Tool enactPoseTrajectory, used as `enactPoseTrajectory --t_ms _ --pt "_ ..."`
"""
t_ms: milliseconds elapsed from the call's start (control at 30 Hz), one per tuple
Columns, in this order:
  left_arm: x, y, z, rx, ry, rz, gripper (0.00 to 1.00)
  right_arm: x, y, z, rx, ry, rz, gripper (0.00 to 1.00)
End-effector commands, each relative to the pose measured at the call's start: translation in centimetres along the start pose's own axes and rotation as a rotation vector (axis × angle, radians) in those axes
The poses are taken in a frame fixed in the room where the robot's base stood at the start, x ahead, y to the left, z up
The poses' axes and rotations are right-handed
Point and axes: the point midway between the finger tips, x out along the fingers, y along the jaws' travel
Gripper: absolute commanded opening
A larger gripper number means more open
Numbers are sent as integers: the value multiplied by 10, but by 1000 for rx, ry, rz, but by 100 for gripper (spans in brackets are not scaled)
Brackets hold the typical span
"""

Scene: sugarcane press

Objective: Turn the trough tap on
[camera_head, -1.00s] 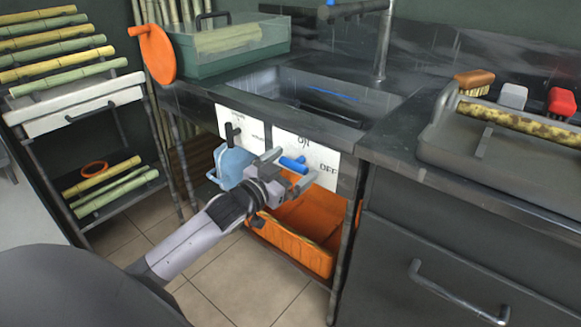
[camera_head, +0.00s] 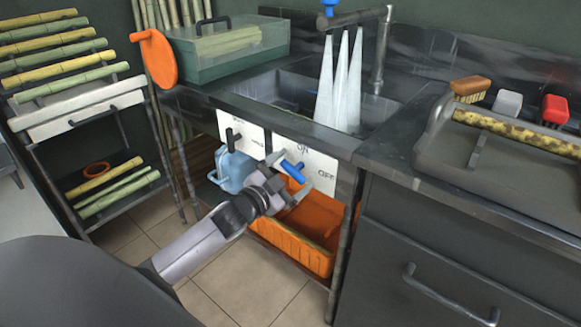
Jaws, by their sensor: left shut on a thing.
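The trough tap's blue lever (camera_head: 294,172) is on the white ON/OFF panel (camera_head: 320,172) under the sink front. It slants down to the right. My left gripper (camera_head: 287,176) reaches in from the lower left, shut on the blue lever with a finger on either side. The trough (camera_head: 262,87) is the sink in the dark counter. Several white streams of water (camera_head: 340,90) fall into it from the grey spout (camera_head: 352,18). My right gripper is not in view.
A second panel with a black lever (camera_head: 232,138) is to the left, with a blue jug (camera_head: 232,170) below it. An orange crate (camera_head: 290,245) sits under the sink. A tray with a brush (camera_head: 470,92) is on the right counter.

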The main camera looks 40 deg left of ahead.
Motion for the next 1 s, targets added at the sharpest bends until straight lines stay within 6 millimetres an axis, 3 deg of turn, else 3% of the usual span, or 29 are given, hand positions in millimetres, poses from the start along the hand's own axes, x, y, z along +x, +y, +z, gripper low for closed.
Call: enactPoseTrajectory --t_ms 500,1000 --pt "0 -1 0 395 -2 -2 66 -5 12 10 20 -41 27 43" --pt "0 -2 0 501 -1 -4 66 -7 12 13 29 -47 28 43"
